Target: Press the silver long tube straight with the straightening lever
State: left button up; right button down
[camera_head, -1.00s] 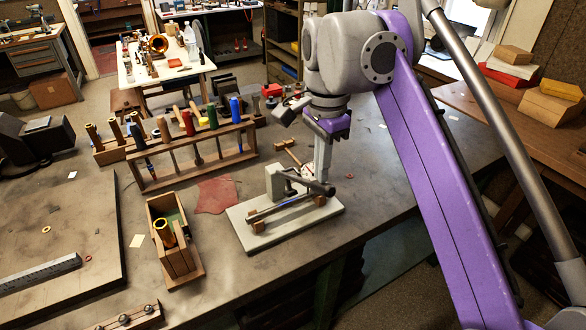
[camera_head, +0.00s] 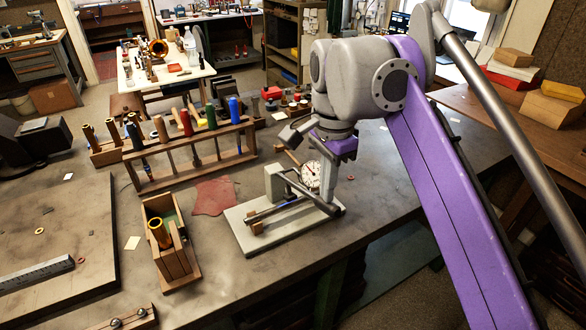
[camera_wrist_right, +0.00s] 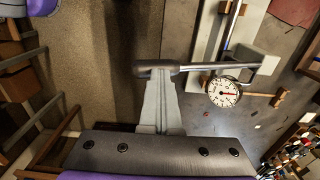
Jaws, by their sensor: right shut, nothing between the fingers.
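The straightening lever (camera_head: 308,193) stands on a pale base plate (camera_head: 238,222), its arm sloping down to the right to a dark handle. The handle (camera_wrist_right: 155,68) shows in the right wrist view. The silver long tube (camera_head: 272,211) lies across the jig under the lever, by a wooden block (camera_head: 256,223); part of it is hidden. It also shows in the wrist view (camera_wrist_right: 233,22). My right gripper (camera_wrist_right: 158,80) is shut and empty, its fingertips at the handle, seemingly touching it from above. My left gripper is not in view.
A white dial gauge (camera_head: 311,174) stands close behind the lever. A wooden rack (camera_head: 192,165) with coloured handles is behind left. A wooden box (camera_head: 170,250) with a brass part stands left of the jig. A red cloth (camera_head: 213,196) lies between them.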

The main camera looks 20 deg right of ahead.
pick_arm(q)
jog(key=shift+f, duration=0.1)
pick_arm(e)
jog(key=shift+f, duration=0.2)
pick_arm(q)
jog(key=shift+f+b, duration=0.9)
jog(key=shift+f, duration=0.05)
pick_arm(e)
jog(key=shift+s+f, duration=0.25)
jog(key=shift+f, duration=0.45)
jog(key=shift+s+f, duration=0.25)
jog(key=shift+f, duration=0.4)
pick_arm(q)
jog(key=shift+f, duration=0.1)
pick_arm(e)
jog(key=shift+f, duration=0.15)
